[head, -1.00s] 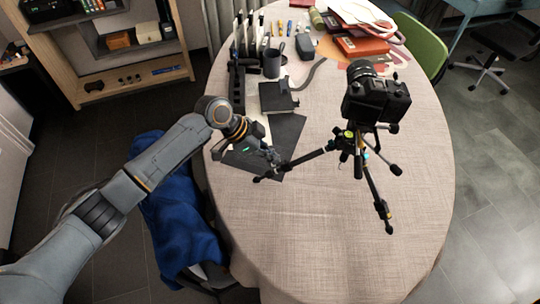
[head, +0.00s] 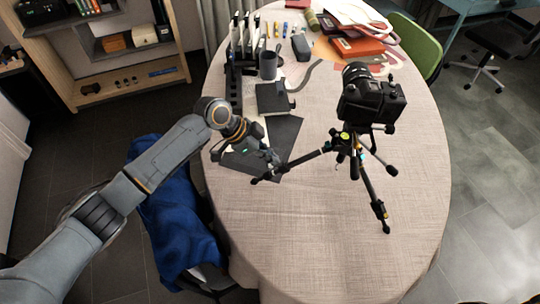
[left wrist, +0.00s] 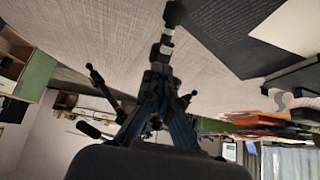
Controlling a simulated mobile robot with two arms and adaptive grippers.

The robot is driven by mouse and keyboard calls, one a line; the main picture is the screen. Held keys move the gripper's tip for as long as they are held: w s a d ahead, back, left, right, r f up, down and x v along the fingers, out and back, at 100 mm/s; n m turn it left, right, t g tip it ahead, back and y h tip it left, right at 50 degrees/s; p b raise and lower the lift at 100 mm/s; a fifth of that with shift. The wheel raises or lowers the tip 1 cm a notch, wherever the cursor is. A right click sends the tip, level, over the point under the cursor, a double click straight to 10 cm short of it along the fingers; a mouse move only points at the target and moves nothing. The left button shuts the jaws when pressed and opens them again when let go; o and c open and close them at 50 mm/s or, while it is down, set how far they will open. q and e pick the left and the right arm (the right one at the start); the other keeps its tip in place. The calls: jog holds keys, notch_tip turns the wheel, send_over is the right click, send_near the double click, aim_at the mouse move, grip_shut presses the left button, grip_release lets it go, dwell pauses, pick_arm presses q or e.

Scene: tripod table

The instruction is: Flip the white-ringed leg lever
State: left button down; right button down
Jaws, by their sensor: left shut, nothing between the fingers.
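A black tripod (head: 352,140) carrying a black camera (head: 370,100) stands on the table, with its legs spread. One leg (head: 305,160) reaches left towards my left gripper (head: 273,158). That leg also shows in the left wrist view (left wrist: 172,15), with a pale ring (left wrist: 166,47) around it near a dark joint. My left gripper is shut and empty, close beside the lower part of this leg; I cannot tell if it touches. In the left wrist view its fingers (left wrist: 158,85) overlap the dark leg parts. The lever itself is too small to make out clearly. My right gripper is not in view.
The oval table (head: 320,240) has free cloth in front of the tripod. Behind my left gripper lie a dark sheet (head: 285,135), a black notebook (head: 272,98) and a dark mug (head: 268,65). A blue-draped chair (head: 180,225) stands at the left edge.

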pick_arm(q)
jog(key=shift+d+r, duration=0.1)
jog(key=shift+d+r+p, duration=0.2)
jog(key=shift+d+p, duration=0.1)
dwell(0.3)
jog(key=c, duration=1.8)
grip_release()
jog(key=p+v, duration=0.5)
jog(key=v, duration=0.1)
